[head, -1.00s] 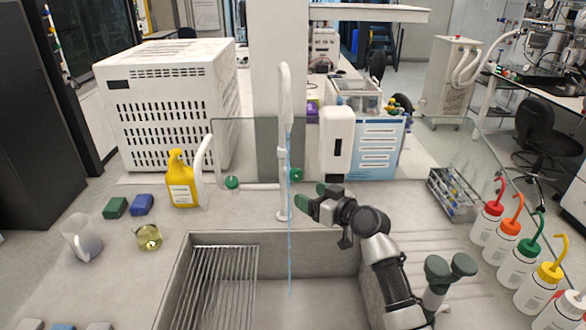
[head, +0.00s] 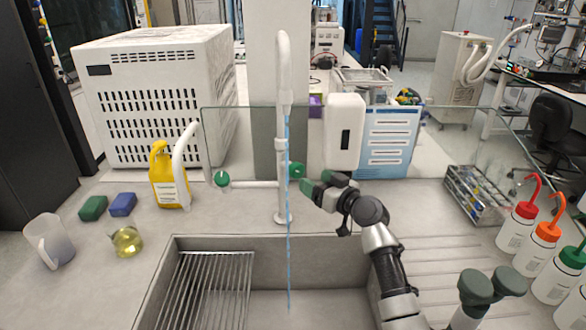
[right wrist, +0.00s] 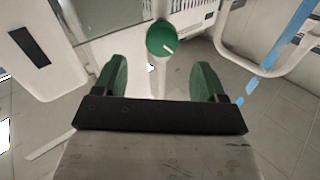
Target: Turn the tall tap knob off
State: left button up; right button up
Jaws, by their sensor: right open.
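The tall white tap (head: 283,110) stands behind the sink, with a blue stream of water falling from it into the basin. A round green knob (head: 297,170) sits on its right side. A second green knob (head: 221,179) is on the left, by the shorter curved spout (head: 184,150). My right gripper (head: 314,183) is open and empty, just right of and slightly below the right knob. In the right wrist view the green knob (right wrist: 161,38), with a white mark, lies ahead of and between the spread green fingers, not touching them. My left gripper is not in view.
A clear glass panel (head: 240,135) stands behind the taps, and a white dispenser (head: 344,132) stands just behind my right gripper. A yellow bottle (head: 168,178) is left of the taps. The sink (head: 205,242) lies in front, with a wire rack (head: 205,285) inside.

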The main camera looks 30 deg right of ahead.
aim_at(299, 171)
jog(key=p+x, duration=0.1)
jog(key=x, duration=0.8)
jog(key=shift+w+a, duration=0.15)
jog(key=shift+w, duration=0.05)
jog(key=c, duration=0.9)
